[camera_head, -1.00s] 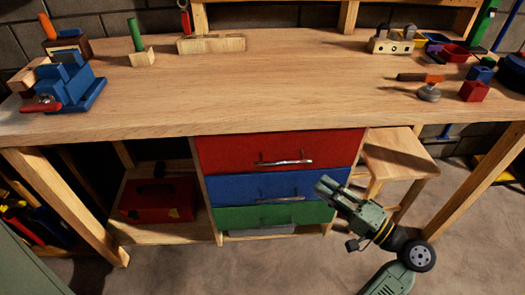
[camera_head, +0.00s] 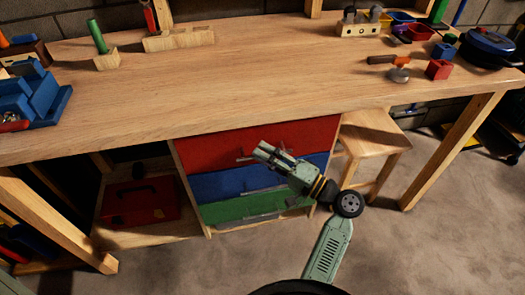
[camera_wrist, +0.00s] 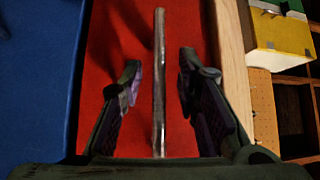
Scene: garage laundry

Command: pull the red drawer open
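The red drawer (camera_head: 310,135) is the top one of three under the workbench, and its front looks flush with the cabinet. Its metal bar handle (camera_head: 243,155) is partly covered by my gripper (camera_head: 262,150) in the head view. In the wrist view the red drawer front (camera_wrist: 125,35) fills the middle, with the handle (camera_wrist: 159,80) running up between the two fingers of my gripper (camera_wrist: 158,95). The fingers are open, one on each side of the handle, with a gap to it on both sides.
The blue drawer (camera_head: 225,183) and green drawer (camera_head: 225,211) lie below the red one. The benchtop (camera_head: 240,85) overhangs above. A wooden stool (camera_head: 370,140) stands right of the cabinet, and a red toolbox (camera_head: 140,200) sits on a shelf to the left. Floor in front is clear.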

